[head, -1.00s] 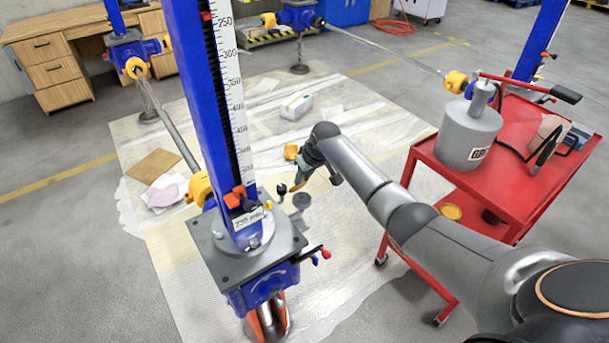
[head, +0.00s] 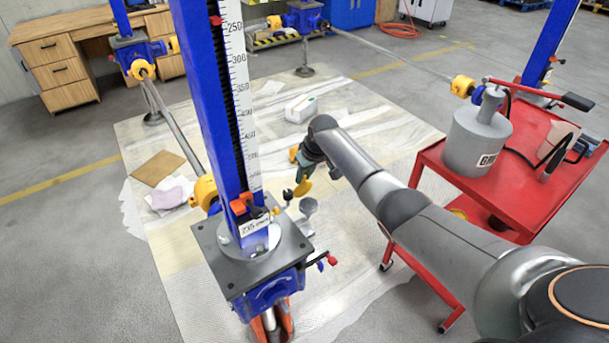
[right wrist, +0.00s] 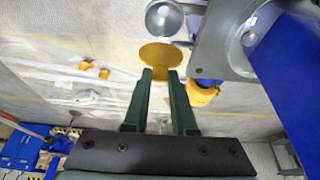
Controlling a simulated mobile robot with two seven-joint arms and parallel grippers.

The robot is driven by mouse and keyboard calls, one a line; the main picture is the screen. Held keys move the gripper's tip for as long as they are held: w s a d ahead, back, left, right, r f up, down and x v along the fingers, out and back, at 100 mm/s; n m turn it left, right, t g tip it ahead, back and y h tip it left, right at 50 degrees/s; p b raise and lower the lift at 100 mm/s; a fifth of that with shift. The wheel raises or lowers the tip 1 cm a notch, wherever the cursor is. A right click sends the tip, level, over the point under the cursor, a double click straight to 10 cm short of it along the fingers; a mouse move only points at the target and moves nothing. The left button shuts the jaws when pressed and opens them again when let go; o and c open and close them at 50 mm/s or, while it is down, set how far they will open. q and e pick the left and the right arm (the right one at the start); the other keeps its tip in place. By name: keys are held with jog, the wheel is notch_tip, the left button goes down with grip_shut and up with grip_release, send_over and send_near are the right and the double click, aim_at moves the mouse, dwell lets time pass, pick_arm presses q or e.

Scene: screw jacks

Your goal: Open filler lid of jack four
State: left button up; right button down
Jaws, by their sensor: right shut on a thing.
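The nearest screw jack has a blue column (head: 205,100) with a white scale and a grey top plate (head: 225,262) on its gearbox. A small round grey filler cup (head: 308,206) stands beside the plate; it also shows in the right wrist view (right wrist: 164,18). A round yellow lid (head: 302,188) stands tilted next to the cup, away from its mouth. My right gripper (head: 307,170) is shut on the lid, whose yellow face shows beyond the fingertips in the right wrist view (right wrist: 160,54). Whether a hinge joins lid and cup is unclear. My left gripper is out of view.
A red cart (head: 540,190) with a grey cylinder (head: 477,140) stands at right, near my right arm. Other blue jacks and shafts stand behind.

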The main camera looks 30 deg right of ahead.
jog(key=shift+w+r, duration=0.3)
jog(key=c, duration=1)
grip_release()
jog(key=shift+c, duration=0.2)
jog(key=o, duration=0.3)
jog(key=shift+s+f, duration=0.15)
jog(key=shift+f, duration=0.05)
jog(key=p+v, duration=0.2)
jog(key=v, duration=1)
jog(key=shift+s+r, duration=0.15)
jog(key=shift+r, duration=0.05)
